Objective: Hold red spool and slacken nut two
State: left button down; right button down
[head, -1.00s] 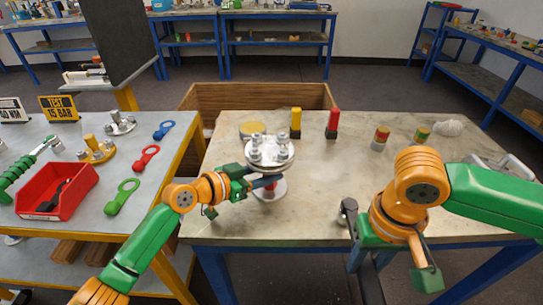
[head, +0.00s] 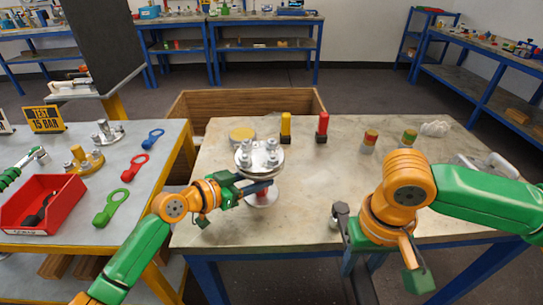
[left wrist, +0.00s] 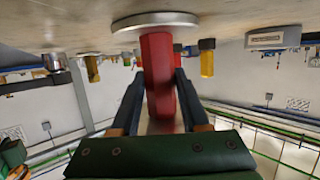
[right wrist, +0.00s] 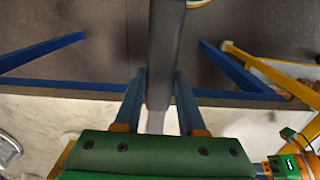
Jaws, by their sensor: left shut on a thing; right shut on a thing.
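The red spool stands on the table with a round metal flange (head: 259,157) on top, which carries several bolts and nuts. Its red body shows in the left wrist view (left wrist: 158,80). My left gripper (head: 255,188) is shut on this red body just below the top flange, one finger on each side. I cannot tell which nut is nut two. My right gripper (head: 357,236) is shut on a grey bar-shaped tool, whose shaft (right wrist: 166,45) runs between the fingers. It is at the table's front edge, right of the spool and apart from it.
A yellow block (head: 286,127) and a red block (head: 322,127) stand behind the spool. Two banded cylinders (head: 369,141) stand to the right. The side table on the left holds a red bin (head: 40,204) and coloured tags (head: 110,207).

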pick_arm(q)
jog(key=shift+f, duration=0.1)
dwell(0.6)
pick_arm(e)
jog(key=w+a+r+n, duration=0.2)
jog(key=w+a+r, duration=0.25)
jog(key=r, duration=0.55)
jog(key=w+a+r+n, duration=0.3)
jog(key=a+r, duration=0.2)
jog(key=r, duration=0.5)
jog(key=shift+w+d+f, duration=0.15)
jog(key=shift+f, duration=2.25)
jog(key=shift+f, duration=0.1)
jog(key=shift+f, duration=1.15)
